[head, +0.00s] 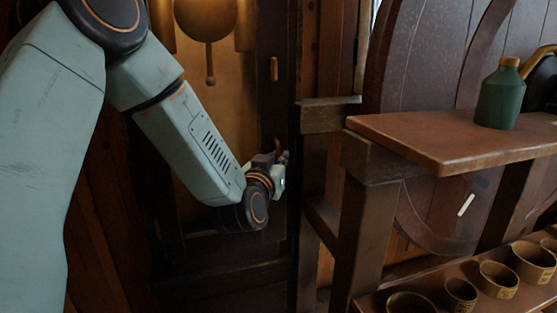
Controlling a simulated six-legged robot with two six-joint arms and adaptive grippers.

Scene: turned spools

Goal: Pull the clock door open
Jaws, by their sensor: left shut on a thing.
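The clock door (272,110) is a tall dark wooden frame around an amber panel, in the head view left of centre. A brass pendulum (206,15) shows behind or in the panel. My left gripper (282,166) is at the right side of the door, at about mid height. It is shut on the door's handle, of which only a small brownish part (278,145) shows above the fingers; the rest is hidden. I cannot tell whether the door stands slightly ajar. My right gripper is not in view.
A wooden shelf unit (440,135) stands close to the right of the clock, its post near my gripper. A green can (499,95) stands on its top board. Several brown cups (498,280) stand on a lower board.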

